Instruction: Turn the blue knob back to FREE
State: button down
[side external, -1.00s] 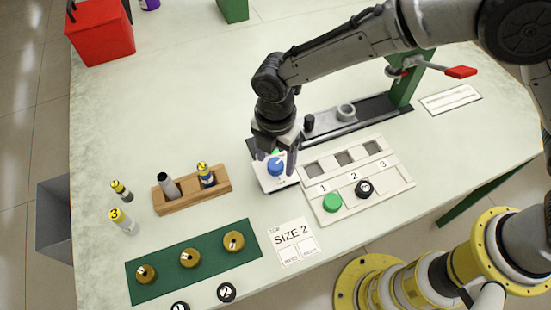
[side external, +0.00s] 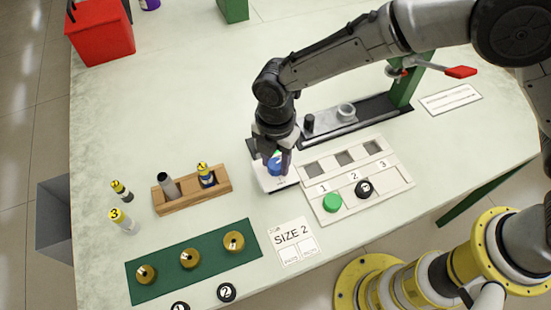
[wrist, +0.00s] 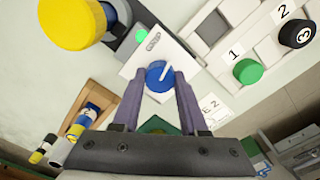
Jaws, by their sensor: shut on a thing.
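The blue knob (side external: 276,168) sits on a small white block (side external: 272,184) in the middle of the table. In the wrist view the knob (wrist: 158,76) carries a white pointer line slanting toward the upper right. A small label (wrist: 152,41) with print too small to read lies beyond it, near a green round piece (wrist: 142,35). My gripper (side external: 278,161) comes down from above, and its two fingers are shut on the knob's sides. In the side view the fingers hide part of the knob.
Left of the knob stands a wooden rack (side external: 194,190) with rods. To the right is a white numbered board (side external: 350,205) with a green button (side external: 332,202) and a black piece (side external: 364,188). Behind is a dark rail (side external: 345,122). A SIZE 2 card (side external: 292,240) lies in front.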

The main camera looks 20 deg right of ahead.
jog(key=shift+m, duration=0.3)
jog(key=m, duration=0.4)
jog(key=shift+m, duration=0.3)
jog(key=m, duration=0.5)
jog(key=shift+r, duration=0.1)
jog(key=m, duration=0.5)
jog(key=shift+m, duration=0.4)
jog(key=m, duration=0.4)
jog(key=shift+m, duration=0.4)
jog(key=shift+c, duration=2.2)
grip_release()
